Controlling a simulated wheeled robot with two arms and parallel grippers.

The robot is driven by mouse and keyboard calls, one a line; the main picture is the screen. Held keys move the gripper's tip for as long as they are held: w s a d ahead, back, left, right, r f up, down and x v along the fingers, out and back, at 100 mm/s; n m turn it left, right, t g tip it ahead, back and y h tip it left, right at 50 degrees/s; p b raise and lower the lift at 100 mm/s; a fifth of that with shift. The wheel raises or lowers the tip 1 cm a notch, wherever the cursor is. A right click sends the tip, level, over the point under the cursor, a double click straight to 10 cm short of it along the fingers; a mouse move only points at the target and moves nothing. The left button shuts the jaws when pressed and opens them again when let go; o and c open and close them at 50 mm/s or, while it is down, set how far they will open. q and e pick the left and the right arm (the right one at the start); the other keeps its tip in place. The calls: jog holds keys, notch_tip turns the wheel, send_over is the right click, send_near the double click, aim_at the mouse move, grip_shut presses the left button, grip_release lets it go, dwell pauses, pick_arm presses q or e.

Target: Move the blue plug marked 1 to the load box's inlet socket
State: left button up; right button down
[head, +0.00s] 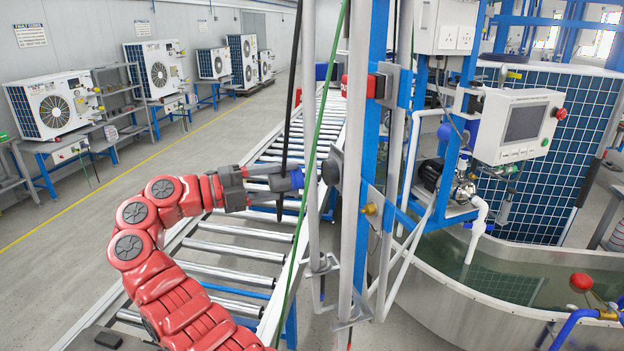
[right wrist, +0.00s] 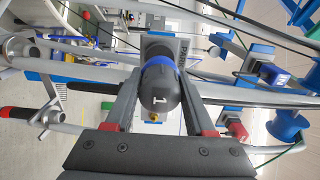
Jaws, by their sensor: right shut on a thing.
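The blue plug (head: 289,181) is in the jaws of my right gripper (head: 278,184), in front of the metal frame in the head view. In the right wrist view the plug (right wrist: 158,92) has a dark grey body marked 1 and a blue collar. The fingers of my right gripper (right wrist: 160,84) lie on both sides of it. Beyond the plug, a grey box face (right wrist: 183,48) shows, partly hidden by it. I cannot tell whether this is the load box, and the inlet socket is not clearly visible. A dark round fitting (head: 331,171) lies just right of the plug in the head view. My left gripper is not in view.
Upright grey pipes (head: 360,190) and a blue post stand close right of the gripper. A roller conveyor (head: 235,250) runs behind and below the arm. A water tank (head: 440,295) and a control panel (head: 520,122) are at right. Open floor (head: 90,250) lies at left.

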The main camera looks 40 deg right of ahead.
jog(key=shift+a+b, duration=0.25)
jog(key=shift+b, duration=0.05)
dwell(0.5)
jog(key=w+d+f+n+t+b, duration=0.1)
jog(key=w+f+n+t, duration=0.4)
jog(key=f, duration=0.4)
jog(key=w+d+f+n+t+b, duration=0.1)
jog(key=w+f+n+t, duration=0.1)
jog(key=w+f+t, duration=0.55)
jog(key=s+a+f+n+t+y+b, duration=0.1)
jog(key=a+f+n+t+y, duration=0.1)
jog(key=f, duration=0.5)
jog(key=s+a+f+n+t+y, duration=0.1)
jog(key=f+n+t+y, duration=0.15)
jog(key=f, duration=0.35)
jog(key=s+a+f+n+t+y+b, duration=0.1)
jog(key=s+a+f+n+t+y, duration=0.2)
jog(key=s+f, duration=0.6)
jog(key=s+a+f+n+t+y+b, duration=0.2)
jog(key=s+a+f+n+t+y, duration=0.1)
jog(key=s+a+f+n+y, duration=0.4)
jog(key=shift+s+a+f+y, duration=1.05)
jog(key=shift+a+f+y, duration=0.45)
jog(key=shift+a, duration=0.9)
